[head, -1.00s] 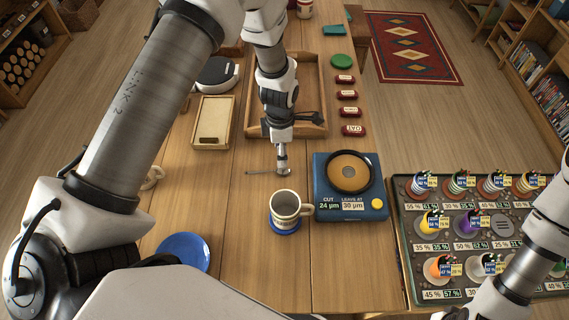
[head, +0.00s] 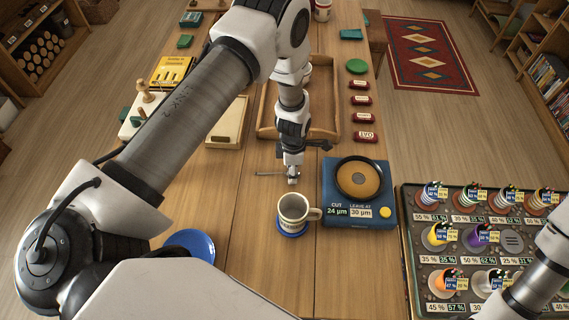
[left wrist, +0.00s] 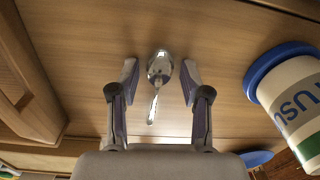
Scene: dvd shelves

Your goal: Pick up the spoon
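A metal spoon (left wrist: 158,72) lies on the wooden table between the fingers of my left gripper (left wrist: 159,85) in the left wrist view. The fingers are spread, one on each side of the spoon, and do not touch it. In the head view the thin handle of the spoon (head: 268,173) shows to the left of my left gripper (head: 292,180), which points down just above the table. The gripper hides the rest of the spoon there. My right arm shows at the lower right, but its gripper is out of view.
A wooden tray (head: 265,131) lies behind. A blue plate (head: 203,241) is at the front left.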

